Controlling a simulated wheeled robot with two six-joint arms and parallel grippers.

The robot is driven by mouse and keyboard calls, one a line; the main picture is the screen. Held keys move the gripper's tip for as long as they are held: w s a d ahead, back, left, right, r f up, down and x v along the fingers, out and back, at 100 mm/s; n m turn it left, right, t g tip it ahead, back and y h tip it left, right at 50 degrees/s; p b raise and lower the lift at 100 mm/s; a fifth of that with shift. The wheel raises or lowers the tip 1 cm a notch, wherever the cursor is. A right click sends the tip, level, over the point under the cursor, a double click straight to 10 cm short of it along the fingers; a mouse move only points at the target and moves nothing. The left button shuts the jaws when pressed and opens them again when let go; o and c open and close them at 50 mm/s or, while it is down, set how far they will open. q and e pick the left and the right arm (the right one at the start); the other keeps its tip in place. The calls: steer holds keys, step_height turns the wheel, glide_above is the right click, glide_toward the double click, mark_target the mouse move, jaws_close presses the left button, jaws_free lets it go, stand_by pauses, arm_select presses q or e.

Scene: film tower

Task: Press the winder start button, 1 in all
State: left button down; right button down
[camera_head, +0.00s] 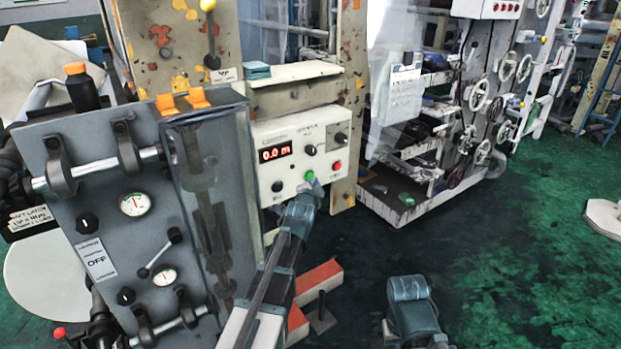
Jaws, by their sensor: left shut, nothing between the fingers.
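The white control panel (300,155) stands at the centre, with a lit red display (275,152) reading about 0.0 m. A green button (309,176) sits low on its face, and I take it as the winder start button. A red button (337,166) is to its right. My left gripper (313,186) is shut and empty, its tip just below and in front of the green button. I cannot tell whether it touches. My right gripper (405,288) is low at the centre right, away from the panel, and its fingers do not show clearly.
A grey machine panel (100,240) with gauges and knobs stands at the left, beside a clear cover. Orange-topped blocks (318,280) lie on the floor behind my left arm. A rack with handwheels (480,95) stands behind. The green floor (530,250) at right is mostly free.

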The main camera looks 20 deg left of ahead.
arm_select(q)
steer(key=shift+w+a, duration=0.1)
stand_by(0.7)
steer(key=shift+w+a, duration=0.15)
steer(key=shift+a, duration=0.1)
